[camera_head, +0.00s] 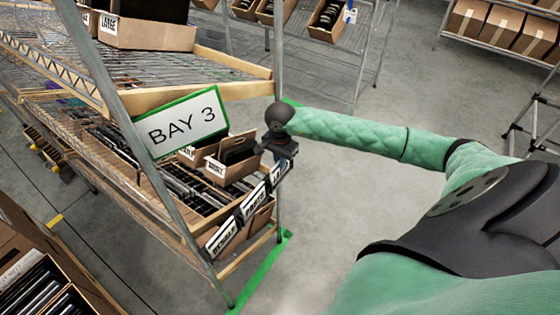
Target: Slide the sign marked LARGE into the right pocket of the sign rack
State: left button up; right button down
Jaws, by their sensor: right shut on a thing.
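My right gripper (284,152) reaches in from the right to the front corner of the shelf. It is shut on a white sign (278,171) just below it; the fingers and the slant hide most of its lettering, so I cannot read the whole word. Two more white signs with dark letters, a left one (222,236) and a middle one (252,202), stand tilted in a row along the shelf front. The held sign is at the right end of this row; I cannot tell whether it is inside a pocket. The rack itself is mostly hidden behind the signs. My left gripper is out of view.
A green-framed BAY 3 sign (183,122) hangs on the shelf unit. A metal post (277,60) rises close to my right gripper. Small cartons (232,165) and dark flat items fill the lower shelf. The grey floor (335,200) to the right is clear.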

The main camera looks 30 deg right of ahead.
dwell(0.4)
jog(key=shift+f+b, duration=0.4)
jog(key=shift+b, duration=0.2)
dwell(0.5)
dwell(0.4)
jog(key=c, duration=1.5)
grip_release()
jog(key=shift+o, duration=0.2)
